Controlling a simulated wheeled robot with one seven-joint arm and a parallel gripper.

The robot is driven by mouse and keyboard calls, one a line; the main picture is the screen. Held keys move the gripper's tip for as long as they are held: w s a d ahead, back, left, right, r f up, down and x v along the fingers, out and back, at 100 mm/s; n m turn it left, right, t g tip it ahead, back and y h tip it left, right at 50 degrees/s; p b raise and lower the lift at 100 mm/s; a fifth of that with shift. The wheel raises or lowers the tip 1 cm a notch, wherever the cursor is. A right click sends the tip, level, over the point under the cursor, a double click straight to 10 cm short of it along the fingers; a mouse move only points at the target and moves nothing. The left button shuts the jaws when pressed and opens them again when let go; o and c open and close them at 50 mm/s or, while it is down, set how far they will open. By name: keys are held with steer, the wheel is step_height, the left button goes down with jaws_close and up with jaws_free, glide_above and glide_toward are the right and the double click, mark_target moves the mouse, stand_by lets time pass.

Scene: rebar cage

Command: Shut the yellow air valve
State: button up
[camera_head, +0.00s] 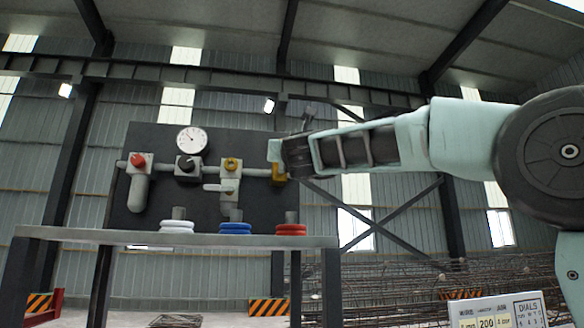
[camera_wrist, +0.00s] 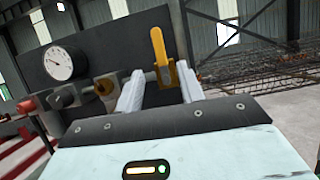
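The yellow air valve has a yellow lever (camera_wrist: 158,47) that stands nearly upright in the wrist view, above a grey and yellow body at its foot. In the head view only a yellow part of the valve (camera_head: 280,179) shows at the right end of the pipe; my gripper hides the rest. My gripper (camera_head: 276,152) is at the valve from the right. In the wrist view my gripper (camera_wrist: 158,80) has its two pale fingers apart, one on each side of the valve. I cannot tell whether either finger touches it.
A dark board (camera_head: 150,215) carries a round gauge (camera_head: 191,139), a red knob (camera_head: 138,160), a black knob (camera_head: 185,163) and a yellow ring knob (camera_head: 231,164). A metal table (camera_head: 100,236) with white, blue and red rings stands before it. Rebar lies at the right.

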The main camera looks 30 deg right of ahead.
steer(key=b+v, duration=0.2)
steer(key=v, duration=0.4)
steer(key=shift+f, duration=0.1)
stand_by(0.5)
